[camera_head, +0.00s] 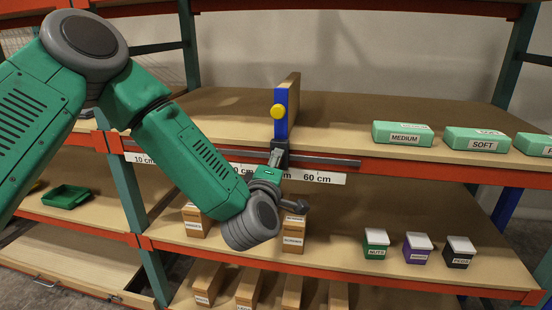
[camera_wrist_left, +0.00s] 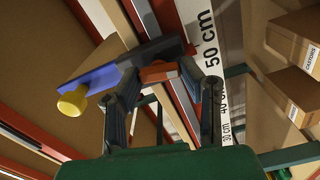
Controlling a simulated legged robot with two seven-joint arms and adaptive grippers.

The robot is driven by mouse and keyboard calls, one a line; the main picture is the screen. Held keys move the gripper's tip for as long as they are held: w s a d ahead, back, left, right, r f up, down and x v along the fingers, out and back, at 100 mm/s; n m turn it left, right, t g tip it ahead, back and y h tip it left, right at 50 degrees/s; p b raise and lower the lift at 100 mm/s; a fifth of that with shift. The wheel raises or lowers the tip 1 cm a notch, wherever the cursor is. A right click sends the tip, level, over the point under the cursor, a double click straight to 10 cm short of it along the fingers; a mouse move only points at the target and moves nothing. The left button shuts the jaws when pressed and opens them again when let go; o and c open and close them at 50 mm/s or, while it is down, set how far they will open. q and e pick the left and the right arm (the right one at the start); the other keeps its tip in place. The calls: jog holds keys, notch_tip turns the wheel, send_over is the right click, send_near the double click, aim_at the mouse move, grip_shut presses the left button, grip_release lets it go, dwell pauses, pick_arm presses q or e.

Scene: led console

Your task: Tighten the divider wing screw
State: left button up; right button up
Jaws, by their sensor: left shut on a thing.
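The divider (camera_head: 287,105) stands upright on the upper shelf, with a blue front face, a yellow knob (camera_head: 278,111) and a dark clamp (camera_head: 281,146) on the front rail. My left gripper (camera_head: 275,160) is at the foot of the clamp, in front of the rail. In the left wrist view its fingers (camera_wrist_left: 163,78) are on both sides of a small red-orange piece below the clamp, which appears to be the wing screw (camera_wrist_left: 158,72). The gripper is shut on it. The yellow knob also shows in the wrist view (camera_wrist_left: 72,102). The fingers hide much of the screw. My right gripper is not seen.
A rail with a centimetre scale (camera_head: 318,177) runs along the orange shelf edge. Green boxes marked MEDIUM (camera_head: 402,135) and SOFT (camera_head: 477,140) stand to the right. Labelled cartons (camera_head: 293,233) and small bins (camera_head: 376,243) sit on the shelf below. Free room lies right of the divider.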

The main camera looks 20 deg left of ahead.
pick_arm(q)
jog(key=m+p, duration=0.1)
jog(key=m, duration=0.1)
jog(key=m+p, duration=0.1)
jog(key=m, duration=0.2)
jog(key=shift+s+d+f, duration=0.1)
jog(key=shift+s+f, duration=0.1)
jog(key=shift+f, duration=0.2)
dwell(0.4)
jog(key=o, duration=1.1)
jog(key=shift+o, duration=0.2)
jog(key=shift+w+r, duration=0.1)
jog(key=shift+r, duration=0.1)
